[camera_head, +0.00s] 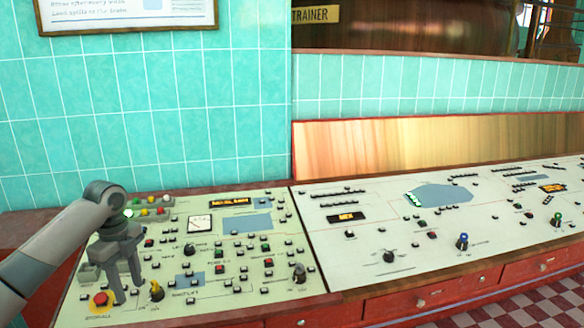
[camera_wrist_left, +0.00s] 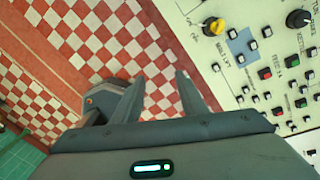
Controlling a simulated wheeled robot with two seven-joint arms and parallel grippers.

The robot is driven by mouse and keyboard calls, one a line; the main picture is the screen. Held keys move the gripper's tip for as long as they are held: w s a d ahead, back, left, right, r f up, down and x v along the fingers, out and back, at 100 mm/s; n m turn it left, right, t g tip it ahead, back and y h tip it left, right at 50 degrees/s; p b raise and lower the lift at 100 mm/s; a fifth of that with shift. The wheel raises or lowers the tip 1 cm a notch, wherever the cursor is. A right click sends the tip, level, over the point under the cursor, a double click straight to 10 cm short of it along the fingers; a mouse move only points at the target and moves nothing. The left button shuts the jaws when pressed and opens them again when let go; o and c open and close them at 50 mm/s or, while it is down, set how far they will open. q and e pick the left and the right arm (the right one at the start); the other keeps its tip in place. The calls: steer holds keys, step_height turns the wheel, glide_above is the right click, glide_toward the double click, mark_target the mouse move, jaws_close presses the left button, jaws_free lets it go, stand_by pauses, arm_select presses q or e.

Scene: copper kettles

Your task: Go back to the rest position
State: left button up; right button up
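My left gripper (camera_head: 128,298) hangs fingers down at the front left of the pale control panel (camera_head: 180,301). Its fingers stand apart with nothing between them. In the head view it appears between a red button with a yellow surround (camera_head: 101,299) and a yellow knob (camera_head: 157,291). In the left wrist view the left gripper (camera_wrist_left: 158,80) shows a gap between its fingers, with floor behind, and the panel lies to the right. I cannot tell whether a fingertip touches the panel. My right gripper is in neither view.
The console continues right as a white panel (camera_head: 370,255) with knobs, including a blue one (camera_head: 462,241). Red drawers (camera_head: 425,297) lie below its front edge. A teal tiled wall (camera_head: 150,110) stands behind. Red and white checkered floor (camera_wrist_left: 110,45) shows clear in front.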

arm_select(q)
steer(key=s+d+f+n+t+h, duration=0.1)
steer(key=s+d+f+n, duration=0.2)
steer(key=s+d+f, duration=0.85)
steer(key=s+d+f+n+t+h, duration=0.1)
steer(key=s+d+f+n, duration=0.2)
steer(key=s+d+f, duration=0.8)
steer(key=s+f+n, duration=0.5)
steer(key=s+f, duration=0.1)
steer(key=s, duration=0.1)
steer(key=s+a+r+n+t+y, duration=0.1)
steer(key=s+a+n, duration=0.1)
steer(key=s+n, duration=0.35)
steer(key=s+a+r+n+t+y, duration=0.1)
steer(key=s+a+n, duration=0.2)
steer(key=s, duration=0.5)
step_height(320, 180, down, 29)
steer(key=s+g, duration=0.2)
steer(key=s+a+f+g, duration=0.1)
steer(key=s+a+f, duration=0.1)
steer(key=s+f, duration=1.4)
steer(key=shift+s+a+f+m, duration=0.3)
steer(key=shift+s+a+m, duration=0.15)
steer(key=shift+s, duration=0.3)
